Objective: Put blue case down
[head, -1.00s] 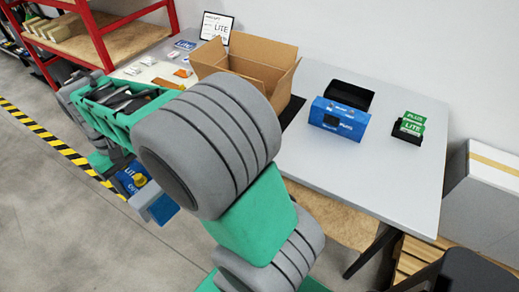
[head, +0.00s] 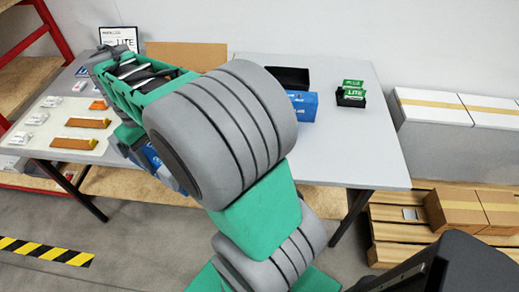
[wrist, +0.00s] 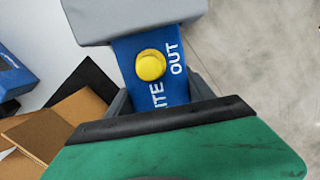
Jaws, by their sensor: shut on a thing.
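The blue case (wrist: 150,88) has white lettering reading "ITE" and "OUT" and a round yellow button; it fills the middle of the wrist view. My gripper (wrist: 150,66) is shut on it, with a grey part above and a dark edge below. In the head view my arm covers most of the case, and only a blue sliver (head: 165,168) shows below my wrist. The case appears above or near the front edge of the grey table (head: 350,155); its height cannot be told.
A blue carton (head: 304,106) and a dark holder with green cards (head: 351,95) stand to the right. The table's front right is clear.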

